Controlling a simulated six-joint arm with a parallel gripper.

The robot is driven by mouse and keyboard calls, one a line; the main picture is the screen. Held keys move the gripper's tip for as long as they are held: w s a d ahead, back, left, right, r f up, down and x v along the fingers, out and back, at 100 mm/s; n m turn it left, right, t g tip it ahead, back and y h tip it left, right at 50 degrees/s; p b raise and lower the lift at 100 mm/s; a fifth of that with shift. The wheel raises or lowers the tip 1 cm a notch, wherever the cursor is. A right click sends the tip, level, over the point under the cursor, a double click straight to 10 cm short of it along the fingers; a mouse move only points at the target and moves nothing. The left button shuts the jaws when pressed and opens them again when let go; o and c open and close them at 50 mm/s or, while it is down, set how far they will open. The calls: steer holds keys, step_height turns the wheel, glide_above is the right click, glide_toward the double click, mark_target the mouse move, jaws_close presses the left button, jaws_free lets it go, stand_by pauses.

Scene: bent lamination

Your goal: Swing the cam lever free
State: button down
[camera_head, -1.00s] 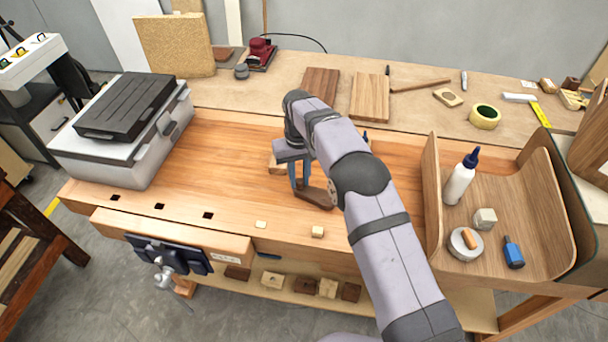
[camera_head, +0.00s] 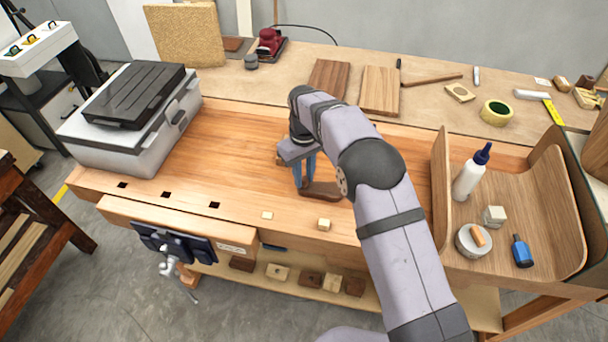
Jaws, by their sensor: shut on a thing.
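My gripper (camera_head: 304,186) points down over the middle of the workbench (camera_head: 230,150), with its blue-grey fingers close together. It is shut on a dark brown wooden piece (camera_head: 326,191), which looks like the cam lever of a wooden clamp. The piece sticks out to the right of the fingers, low over the bench top. My own arm and wrist hide much of what lies behind, so I cannot tell how the lever joins the rest.
A bent wooden form (camera_head: 440,190) at the right holds a glue bottle (camera_head: 467,178) and small items. A grey case (camera_head: 135,135) stands left. Flat boards (camera_head: 380,92) lie behind.

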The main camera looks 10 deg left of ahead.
steer(key=c, duration=1.5)
jaws_free()
steer(key=shift+c, duration=0.2)
steer(key=shift+r, duration=0.1)
steer(key=shift+r+b, duration=1.05)
steer(key=shift+r, duration=2.55)
